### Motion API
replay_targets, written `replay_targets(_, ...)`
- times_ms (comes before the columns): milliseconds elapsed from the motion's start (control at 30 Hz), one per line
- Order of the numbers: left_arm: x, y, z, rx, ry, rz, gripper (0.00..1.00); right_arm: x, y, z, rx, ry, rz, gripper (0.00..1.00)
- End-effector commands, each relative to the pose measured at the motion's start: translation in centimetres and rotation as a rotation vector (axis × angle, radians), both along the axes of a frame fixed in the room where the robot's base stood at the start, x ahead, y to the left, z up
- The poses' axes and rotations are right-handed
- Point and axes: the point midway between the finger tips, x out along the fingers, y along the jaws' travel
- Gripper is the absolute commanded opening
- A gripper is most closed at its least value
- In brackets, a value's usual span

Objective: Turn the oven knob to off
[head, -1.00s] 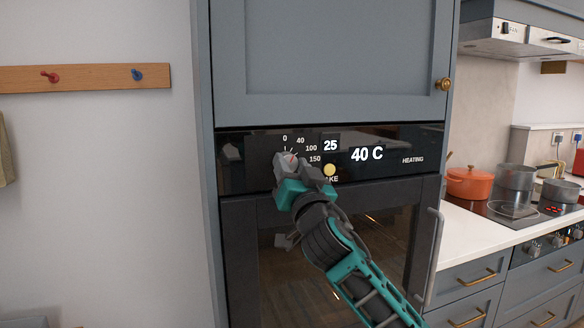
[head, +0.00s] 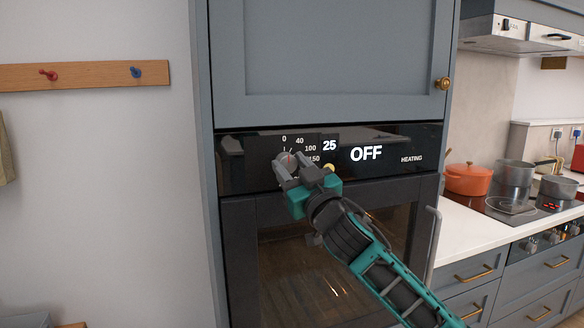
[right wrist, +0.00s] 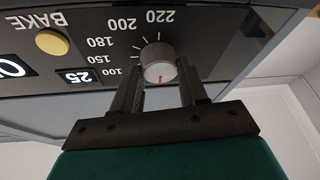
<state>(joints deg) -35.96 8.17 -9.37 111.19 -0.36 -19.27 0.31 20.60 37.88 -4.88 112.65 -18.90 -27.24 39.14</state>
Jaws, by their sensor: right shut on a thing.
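The oven knob (right wrist: 158,62) is a round grey dial with a red mark. In the upside-down right wrist view it sits between the two dark fingers of my right gripper (right wrist: 159,76), which is shut on it. In the head view my right gripper (head: 285,161) is at the knob, below the 0 and 40 marks, and mostly hides it. The oven display (head: 366,153) reads OFF. A smaller readout (head: 329,145) reads 25, and the word HEATING (head: 412,159) is beside the display. My left gripper is not in view.
A yellow button (right wrist: 52,42) is close beside the knob. The oven's vertical handle (head: 432,245) stands out at the right of its door. A grey cupboard (head: 325,60) is above. A counter with a red pot (head: 467,180) and steel pans is at the right.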

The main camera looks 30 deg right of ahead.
Motion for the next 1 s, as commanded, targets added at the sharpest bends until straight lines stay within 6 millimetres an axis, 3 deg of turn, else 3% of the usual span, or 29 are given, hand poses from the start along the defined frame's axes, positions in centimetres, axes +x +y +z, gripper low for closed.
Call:
replay_targets(367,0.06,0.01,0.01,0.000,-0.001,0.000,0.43,0.02,0.04,-0.12,-0.007,0.003,0.000,0.12)
replay_targets(400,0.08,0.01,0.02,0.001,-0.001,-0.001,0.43,0.02,0.04,-0.12,-0.007,0.003,0.000,0.46)
replay_targets(600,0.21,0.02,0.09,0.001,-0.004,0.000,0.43,0.01,0.03,-0.07,-0.006,0.002,0.000,0.65)
replay_targets(1000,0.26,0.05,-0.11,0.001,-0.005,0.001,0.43,-0.60,0.06,-0.40,-0.005,0.002,0.000,0.68)
